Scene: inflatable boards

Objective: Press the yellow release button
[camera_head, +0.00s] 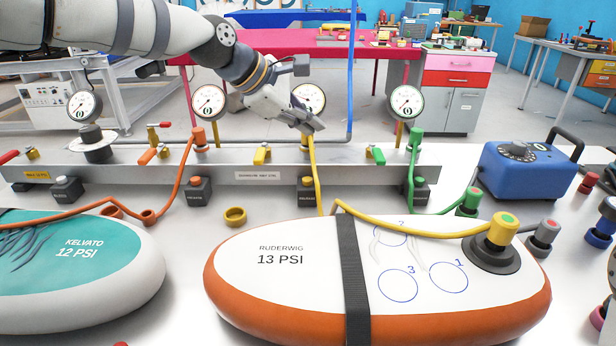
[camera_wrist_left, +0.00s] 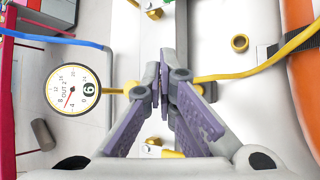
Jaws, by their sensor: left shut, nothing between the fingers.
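A small dark box (camera_head: 308,194) stands on the table in front of the grey manifold, behind the white and orange board. Its yellow button (camera_head: 307,181) is a small patch on top, partly crossed by the yellow hose (camera_head: 317,172). My left gripper (camera_head: 313,129) is above and behind this box, at the manifold by the third gauge, pointing down. It is apart from the button. In the left wrist view its purple-padded fingers (camera_wrist_left: 161,95) are shut and empty. I cannot make out the button there. My right gripper is not in view.
The manifold (camera_head: 230,172) carries gauges, coloured valve handles and hoses. The yellow hose runs to a yellow-topped fitting (camera_head: 502,231) on the white and orange board (camera_head: 290,285). A yellow ring (camera_head: 235,216) lies on the table left of the box. A blue pump (camera_head: 527,170) stands right.

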